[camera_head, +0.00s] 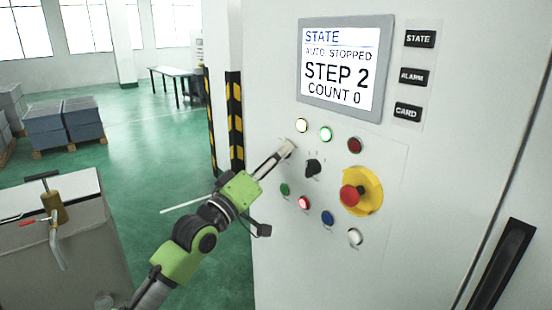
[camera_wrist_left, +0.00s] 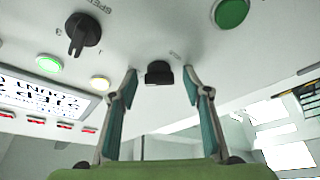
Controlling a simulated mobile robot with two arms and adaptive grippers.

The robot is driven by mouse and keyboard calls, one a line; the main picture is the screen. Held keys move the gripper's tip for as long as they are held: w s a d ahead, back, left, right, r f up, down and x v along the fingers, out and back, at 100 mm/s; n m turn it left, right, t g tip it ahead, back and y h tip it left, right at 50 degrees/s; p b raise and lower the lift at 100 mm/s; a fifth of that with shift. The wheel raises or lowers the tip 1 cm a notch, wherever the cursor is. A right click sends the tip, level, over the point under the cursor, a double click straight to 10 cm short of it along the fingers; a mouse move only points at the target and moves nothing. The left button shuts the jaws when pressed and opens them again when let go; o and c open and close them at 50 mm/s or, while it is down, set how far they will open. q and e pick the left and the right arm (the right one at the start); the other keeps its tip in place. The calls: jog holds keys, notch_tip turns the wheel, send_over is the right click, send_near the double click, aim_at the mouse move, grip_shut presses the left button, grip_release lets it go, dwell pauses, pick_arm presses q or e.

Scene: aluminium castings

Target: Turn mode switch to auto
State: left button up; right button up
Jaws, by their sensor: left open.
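My left gripper (camera_head: 286,150) reaches in from the left to the white control panel (camera_head: 270,80). It is open; in the left wrist view its fingers (camera_wrist_left: 160,70) stand apart on either side of a small black knob (camera_wrist_left: 158,73). I take this knob to be the mode switch; its label is too blurred to read. I cannot tell whether the fingers touch it. In the head view the gripper hides this knob. A second black rotary knob (camera_head: 313,167) sits just to its right, and in the wrist view this knob (camera_wrist_left: 83,34) has a SPEED label. My right gripper is not in view.
The screen (camera_head: 341,68) reads STATE, AUTO STOPPED, STEP 2, COUNT 0. Several round buttons surround the knobs, with a lit green one (camera_head: 326,134) above. A red emergency stop (camera_head: 352,195) on a yellow plate is to the right. A grey cabinet (camera_head: 70,240) stands lower left.

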pick_arm(q)
jog(key=v, duration=1.2)
